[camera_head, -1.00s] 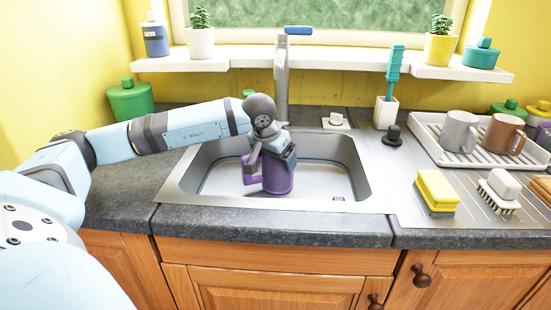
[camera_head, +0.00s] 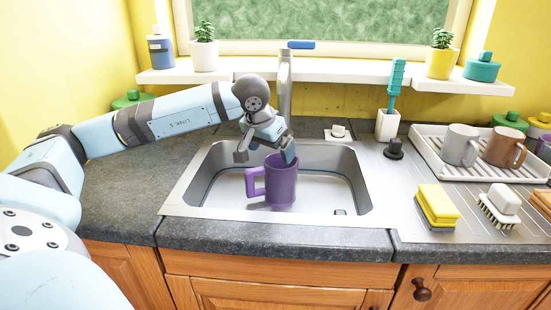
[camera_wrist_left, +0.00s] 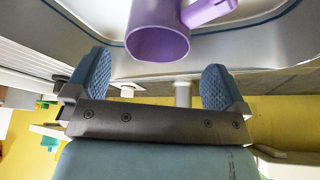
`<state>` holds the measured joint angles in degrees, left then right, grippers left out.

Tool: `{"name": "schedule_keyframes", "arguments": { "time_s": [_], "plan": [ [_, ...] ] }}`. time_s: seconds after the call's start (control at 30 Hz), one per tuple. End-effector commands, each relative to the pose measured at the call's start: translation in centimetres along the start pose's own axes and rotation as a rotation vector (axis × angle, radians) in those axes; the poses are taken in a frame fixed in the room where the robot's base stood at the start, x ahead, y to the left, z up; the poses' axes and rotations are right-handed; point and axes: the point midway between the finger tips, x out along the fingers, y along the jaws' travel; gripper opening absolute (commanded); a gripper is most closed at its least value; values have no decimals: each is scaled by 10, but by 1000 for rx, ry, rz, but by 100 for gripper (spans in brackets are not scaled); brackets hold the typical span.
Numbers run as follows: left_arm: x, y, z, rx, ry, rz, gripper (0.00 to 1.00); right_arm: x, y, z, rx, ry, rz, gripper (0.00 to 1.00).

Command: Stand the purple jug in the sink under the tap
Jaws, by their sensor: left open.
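The purple jug (camera_head: 281,186) stands upright on the floor of the sink (camera_head: 330,178), near the middle, with its handle to the left. The tap (camera_head: 284,85) rises behind the sink, and its lower part is partly hidden by my left gripper. My left gripper (camera_head: 265,156) is open and empty, just above and behind the jug's rim. In the left wrist view the jug (camera_wrist_left: 158,44) lies beyond the open fingers (camera_wrist_left: 152,88), apart from them. My right gripper is not in view.
A yellow sponge (camera_head: 437,206) and a brush (camera_head: 499,206) lie right of the sink. A white rack (camera_head: 430,152) holds mugs. A holder (camera_head: 388,125) with a teal brush stands behind the sink's right corner. The left worktop (camera_head: 125,200) is clear.

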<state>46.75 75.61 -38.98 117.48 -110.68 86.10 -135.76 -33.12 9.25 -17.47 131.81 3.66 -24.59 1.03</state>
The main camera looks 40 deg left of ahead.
Motion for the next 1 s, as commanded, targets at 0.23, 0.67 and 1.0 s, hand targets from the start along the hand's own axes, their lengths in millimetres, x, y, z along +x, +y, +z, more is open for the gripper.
{"name": "schedule_keyframes", "arguments": {
  "time_s": [0.23,0.67,1.0],
  "plan": [
    [-30,0,0,0,1,1,100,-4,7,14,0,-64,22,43],
    [-32,0,0,0,0,0,100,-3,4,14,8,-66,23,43],
    [-45,0,-5,0,1,0,100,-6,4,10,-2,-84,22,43]
  ]
}}
